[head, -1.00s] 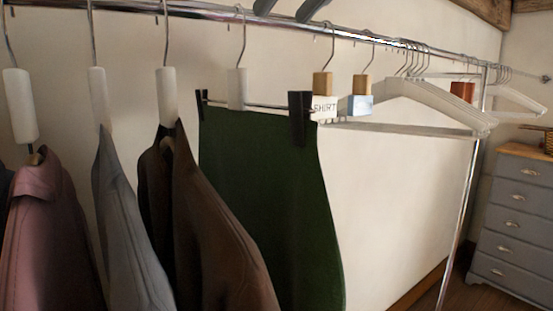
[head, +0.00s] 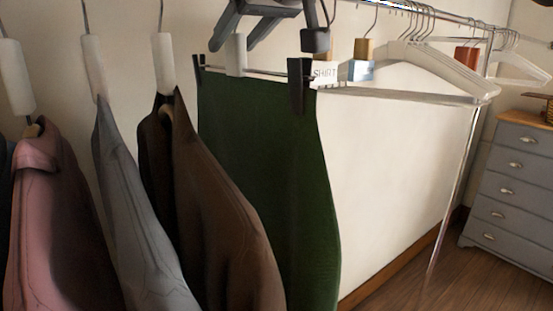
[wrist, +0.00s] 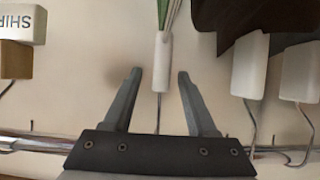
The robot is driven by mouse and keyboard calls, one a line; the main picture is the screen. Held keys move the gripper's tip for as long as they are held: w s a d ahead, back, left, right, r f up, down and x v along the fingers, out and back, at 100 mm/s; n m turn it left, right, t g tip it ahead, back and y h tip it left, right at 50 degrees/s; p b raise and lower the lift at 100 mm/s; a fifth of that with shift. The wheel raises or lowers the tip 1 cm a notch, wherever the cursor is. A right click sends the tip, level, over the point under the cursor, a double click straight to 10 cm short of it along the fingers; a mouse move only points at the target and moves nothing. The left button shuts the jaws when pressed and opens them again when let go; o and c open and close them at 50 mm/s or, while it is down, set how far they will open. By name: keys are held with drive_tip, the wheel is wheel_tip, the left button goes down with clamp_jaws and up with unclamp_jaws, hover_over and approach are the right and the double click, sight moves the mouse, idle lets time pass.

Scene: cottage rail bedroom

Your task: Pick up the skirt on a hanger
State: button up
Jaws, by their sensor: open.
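A dark green skirt (head: 268,185) hangs from the rail by two black clips, the right one (head: 300,86) large in the head view. Its hanger has a white sleeve (head: 236,55) on its hook stem. In the wrist view, the sleeve (wrist: 162,62) stands centred between the fingertips, and a green strip of skirt (wrist: 167,12) shows beyond it. My gripper (head: 233,47) is open and empty at the sleeve, with one finger on each side in the picture. In the wrist view the gripper (wrist: 159,73) shows clear gaps to the sleeve on both sides.
A brown jacket (head: 205,200), a grey garment (head: 130,190) and a pink one (head: 55,215) hang close on the left. To the right are a "SHIRT" tag block (head: 324,73) and empty white hangers (head: 440,65). A grey dresser (head: 510,190) stands at far right.

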drive_tip(key=shift+w+a+f, duration=0.2)
drive_tip(key=shift+w+a, duration=0.05)
drive_tip(key=shift+w, duration=0.05)
clamp_jaws()
drive_tip(key=shift+r, duration=0.1)
idle(1.2)
